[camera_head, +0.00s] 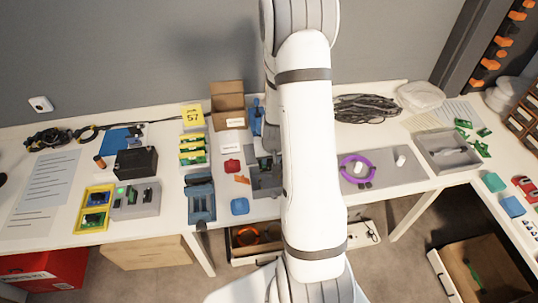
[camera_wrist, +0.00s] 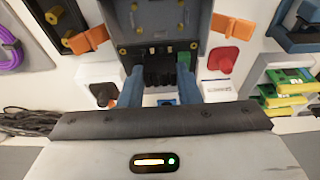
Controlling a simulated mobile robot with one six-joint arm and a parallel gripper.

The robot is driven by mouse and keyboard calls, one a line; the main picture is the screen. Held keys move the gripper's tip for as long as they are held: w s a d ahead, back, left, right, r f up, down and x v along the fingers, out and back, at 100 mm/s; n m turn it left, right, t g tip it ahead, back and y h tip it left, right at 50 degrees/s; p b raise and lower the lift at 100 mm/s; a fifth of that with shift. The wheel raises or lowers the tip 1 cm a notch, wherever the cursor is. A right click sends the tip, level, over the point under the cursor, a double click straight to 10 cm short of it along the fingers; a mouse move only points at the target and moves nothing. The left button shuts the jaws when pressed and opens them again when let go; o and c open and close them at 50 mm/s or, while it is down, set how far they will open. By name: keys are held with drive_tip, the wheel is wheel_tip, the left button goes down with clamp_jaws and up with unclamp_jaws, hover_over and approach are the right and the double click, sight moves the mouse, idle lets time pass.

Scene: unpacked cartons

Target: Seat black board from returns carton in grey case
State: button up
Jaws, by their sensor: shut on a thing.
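My gripper (camera_wrist: 160,70) has two blue fingers, shut on a dark, ridged piece that looks like the black board (camera_wrist: 160,78). Most of the board's outline is hidden by the fingers and my wrist. The open grey case (camera_wrist: 205,20) is just beyond the fingertips, with small posts and pale contacts inside. The board is at the near edge of the case; I cannot tell whether they touch. In the head view the grey case (camera_head: 262,183) shows left of my arm, which hides its right part and my gripper. I cannot tell which carton is the returns carton.
Orange clips (camera_wrist: 232,26) and a red piece (camera_wrist: 222,60) lie close beside the case. Blue holders (camera_head: 199,200) and a stack of green boards (camera_head: 192,150) stand to its left. An open brown carton (camera_head: 228,105) stands behind; another open carton (camera_head: 440,262) is at lower right.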

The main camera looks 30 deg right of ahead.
drive_tip(key=shift+f+b, duration=1.55)
drive_tip(key=shift+f, duration=0.35)
drive_tip(key=shift+f, duration=0.25)
drive_tip(key=shift+f+b, duration=3.2)
drive_tip(key=shift+b, duration=0.3)
drive_tip(key=o, duration=1.1)
drive_tip(key=shift+r, duration=0.1)
drive_tip(key=shift+p+v, duration=0.9)
drive_tip(key=shift+v, duration=3.05)
